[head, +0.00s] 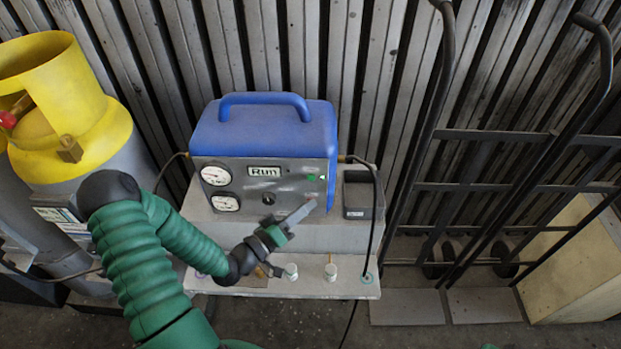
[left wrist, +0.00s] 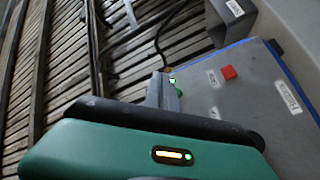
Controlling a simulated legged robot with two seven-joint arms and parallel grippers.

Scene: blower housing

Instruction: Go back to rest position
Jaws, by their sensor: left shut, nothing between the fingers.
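The blower housing (head: 265,130) is a blue box with a handle and a grey front panel. Its panel has two round gauges, a dark knob, a display reading "Run" and a lit green light. My left gripper (head: 308,208) is shut and empty, in front of the panel's lower right part. Whether its tips touch the panel I cannot tell. In the left wrist view the gripper's fingers (left wrist: 168,92) stand beside the grey panel (left wrist: 250,85), which shows a red button (left wrist: 229,72). A green part shows partly behind the fingers. My right gripper is not in view.
The housing stands on a grey stepped bench (head: 330,290) with small white knobs on its lower ledge. A yellow-topped gas cylinder (head: 75,130) is at the left. A black hand truck (head: 480,190) stands at the right, with a pale box (head: 580,260) beside it. Hoses hang beside the housing.

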